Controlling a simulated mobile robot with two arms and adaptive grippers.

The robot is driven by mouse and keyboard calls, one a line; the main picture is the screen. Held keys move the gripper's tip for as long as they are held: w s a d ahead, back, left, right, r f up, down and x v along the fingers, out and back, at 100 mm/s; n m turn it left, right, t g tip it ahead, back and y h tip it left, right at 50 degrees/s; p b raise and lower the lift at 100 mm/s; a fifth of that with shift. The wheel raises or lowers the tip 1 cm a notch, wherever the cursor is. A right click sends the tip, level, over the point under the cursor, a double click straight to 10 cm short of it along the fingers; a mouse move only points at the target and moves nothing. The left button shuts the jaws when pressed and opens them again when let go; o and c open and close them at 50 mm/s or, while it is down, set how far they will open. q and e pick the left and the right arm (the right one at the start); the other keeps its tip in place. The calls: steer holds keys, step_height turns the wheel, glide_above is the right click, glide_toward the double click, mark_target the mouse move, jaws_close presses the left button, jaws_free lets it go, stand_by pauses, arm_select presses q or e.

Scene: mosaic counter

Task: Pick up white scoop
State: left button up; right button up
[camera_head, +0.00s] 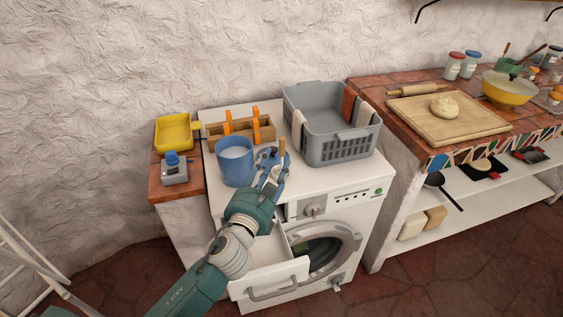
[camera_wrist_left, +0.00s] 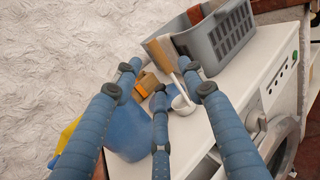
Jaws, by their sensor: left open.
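The white scoop (camera_wrist_left: 182,103) shows in the left wrist view as a small white cup with a narrow handle, between the fingers of my left gripper (camera_wrist_left: 162,84). The fingers are open around it, and I cannot tell whether any touches it. In the head view, my left gripper (camera_head: 271,160) is above the white washing machine top, just right of the blue tub (camera_head: 236,170). It mostly hides the scoop there. A thin tan upright piece (camera_head: 282,150) shows beside the fingers. My right gripper is not in view.
A grey basket (camera_head: 340,150) with hanging cloths stands close on the right. A wooden box (camera_head: 262,130) with orange pieces is behind. A yellow tray (camera_head: 174,132) and a small grey-blue device (camera_head: 174,174) stand at left. The machine's drawer (camera_head: 272,275) is pulled out below.

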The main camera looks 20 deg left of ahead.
mark_target(280, 150)
arm_select(q)
steer(key=shift+w+f, duration=0.1)
steer(key=shift+w, duration=1.35)
steer(key=w+p, duration=0.1)
steer(key=w, duration=0.3)
steer(key=shift+w, duration=0.4)
steer(key=shift+s, duration=0.1)
steer(key=shift+c, duration=1.2)
steer(key=c, duration=0.5)
jaws_close()
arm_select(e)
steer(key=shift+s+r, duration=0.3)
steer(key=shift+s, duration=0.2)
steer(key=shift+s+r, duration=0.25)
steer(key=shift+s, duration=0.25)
